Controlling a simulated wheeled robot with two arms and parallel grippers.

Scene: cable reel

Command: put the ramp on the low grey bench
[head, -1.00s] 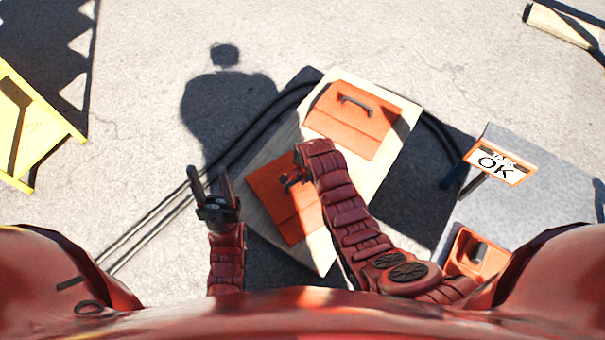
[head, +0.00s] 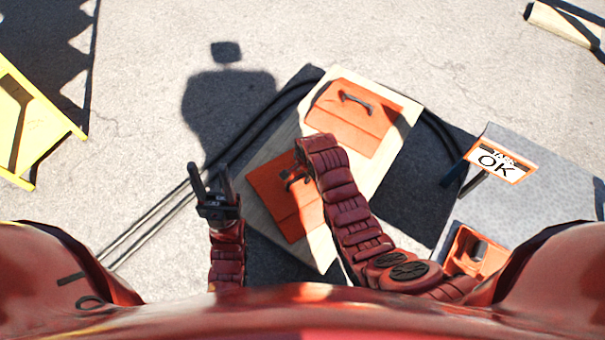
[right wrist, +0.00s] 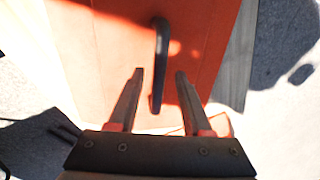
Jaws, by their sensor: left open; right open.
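Two orange ramp-like pieces with dark bar handles lie on a pale wooden board. The upper one (head: 350,122) is uncovered. The lower one (head: 280,212) is partly hidden by my right arm; in the right wrist view an orange piece (right wrist: 95,55) fills the middle, with its dark handle (right wrist: 160,60) upright in the picture. My right gripper (head: 291,179) is over the lower piece, open. Its fingers (right wrist: 158,72) stand either side of the handle's lower end, with gaps. My left gripper (head: 208,168) is open and empty, left of the board. The low grey bench (head: 545,205) is at the right.
Dark cables (head: 150,222) run beside and behind the pale board (head: 318,250). A yellow frame (head: 40,130) stands far left.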

